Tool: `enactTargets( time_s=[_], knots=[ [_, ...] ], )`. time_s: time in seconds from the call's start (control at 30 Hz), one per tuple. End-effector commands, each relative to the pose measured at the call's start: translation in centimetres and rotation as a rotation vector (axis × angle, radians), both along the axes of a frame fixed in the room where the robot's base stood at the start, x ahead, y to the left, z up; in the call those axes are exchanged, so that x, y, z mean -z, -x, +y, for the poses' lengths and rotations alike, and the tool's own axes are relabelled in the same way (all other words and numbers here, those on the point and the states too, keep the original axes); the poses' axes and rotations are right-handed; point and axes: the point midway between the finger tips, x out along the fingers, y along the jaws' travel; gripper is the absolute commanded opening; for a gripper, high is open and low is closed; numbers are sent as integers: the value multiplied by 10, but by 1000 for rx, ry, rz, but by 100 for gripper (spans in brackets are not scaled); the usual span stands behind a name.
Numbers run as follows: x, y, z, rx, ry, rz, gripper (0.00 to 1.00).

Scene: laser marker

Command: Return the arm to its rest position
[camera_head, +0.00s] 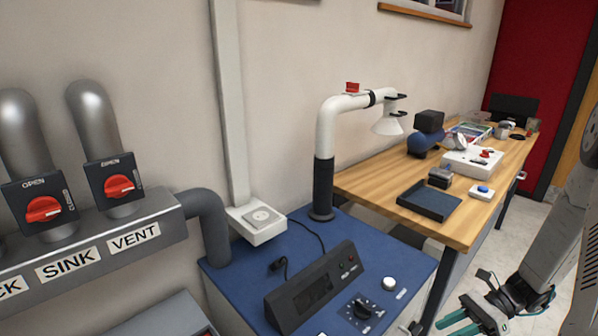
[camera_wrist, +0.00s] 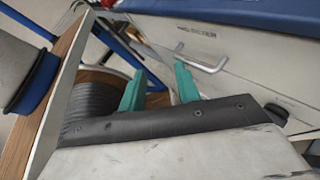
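My arm (camera_head: 557,245) hangs at the right side of the head view, its forearm slanting down to the left. My gripper (camera_head: 457,322) is low at the bottom right of that view, over the floor side of the blue-topped bench. In the wrist view my gripper (camera_wrist: 160,84) shows two teal fingers apart with a clear gap between them. Nothing is held between them.
The blue bench (camera_head: 400,262) carries a black control box (camera_head: 316,287) and a white extraction arm (camera_head: 328,135). A wooden table (camera_head: 385,188) stands behind with a dark tray (camera_head: 429,201). A drawer handle (camera_wrist: 204,60) shows beyond the fingers.

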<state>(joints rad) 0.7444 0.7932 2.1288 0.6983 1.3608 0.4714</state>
Motion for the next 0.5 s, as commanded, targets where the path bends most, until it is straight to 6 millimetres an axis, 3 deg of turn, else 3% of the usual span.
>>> enactTargets(
  time_s=[0.03,0.2,0.5],
  knots=[
    [-20,2,6,-79,43,-62,33],
    [-74,18,24,-354,163,-253,33],
    [-154,54,53,-817,354,-554,33]
  ],
)
